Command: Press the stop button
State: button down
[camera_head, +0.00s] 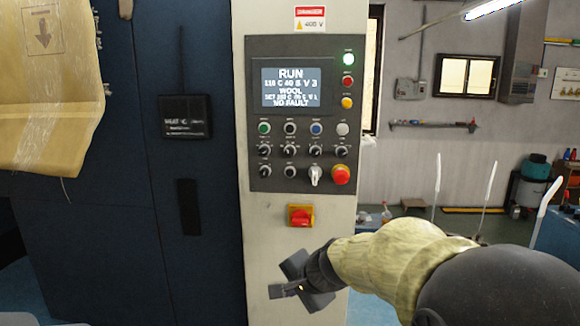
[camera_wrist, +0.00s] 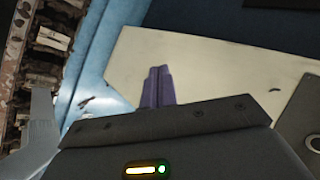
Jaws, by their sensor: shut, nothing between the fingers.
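The control panel (camera_head: 304,115) is on the front of a pale cabinet. Its screen (camera_head: 290,87) reads RUN, WOOL and NO FAULT. A row of push buttons sits below the screen: green (camera_head: 264,128), black (camera_head: 290,128), blue (camera_head: 316,128) and white (camera_head: 342,128). Their labels are too small to read, so I cannot tell which is stop. A large red mushroom button (camera_head: 341,174) is at the panel's lower right. My gripper (camera_head: 284,290) is low before the cabinet, well below the panel. In the wrist view its fingers (camera_wrist: 158,84) are together and empty.
A red rotary switch (camera_head: 300,216) on a yellow plate is between the panel and my gripper. Black knobs (camera_head: 290,150) and a silver selector (camera_head: 315,175) crowd the red mushroom button.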

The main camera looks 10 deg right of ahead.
aim_at(292, 130)
jog(key=w+r+m+t+p, duration=0.2)
jog(key=r+p, duration=0.6)
jog(key=r, duration=0.7)
jog(key=w+d+r+m+t+y+p, duration=0.1)
jog(key=w+r+p, duration=0.4)
jog(key=r, duration=1.1)
jog(key=m+t+p, duration=0.1)
jog(key=m+p, duration=0.1)
jog(key=p, duration=0.1)
jog(key=shift+w+d+m+p, duration=0.15)
jog(key=shift+m+p, duration=0.2)
jog(key=shift+m, duration=0.05)
jog(key=shift+r, duration=0.1)
jog(key=shift+w+d+p, duration=0.45)
jog(key=shift+w+p, duration=0.15)
jog(key=shift+w, duration=0.8)
jog(key=shift+w+d+p, duration=0.45)
jog(key=shift+w+p, duration=0.15)
jog(key=shift+w, duration=0.8)
jog(key=shift+w+d+p, duration=0.45)
jog(key=shift+w+p, duration=0.15)
jog(key=shift+w, duration=0.8)
jog(key=shift+w, duration=0.1)
jog(key=shift+w+d, duration=0.15)
jog(key=shift+w, duration=0.15)
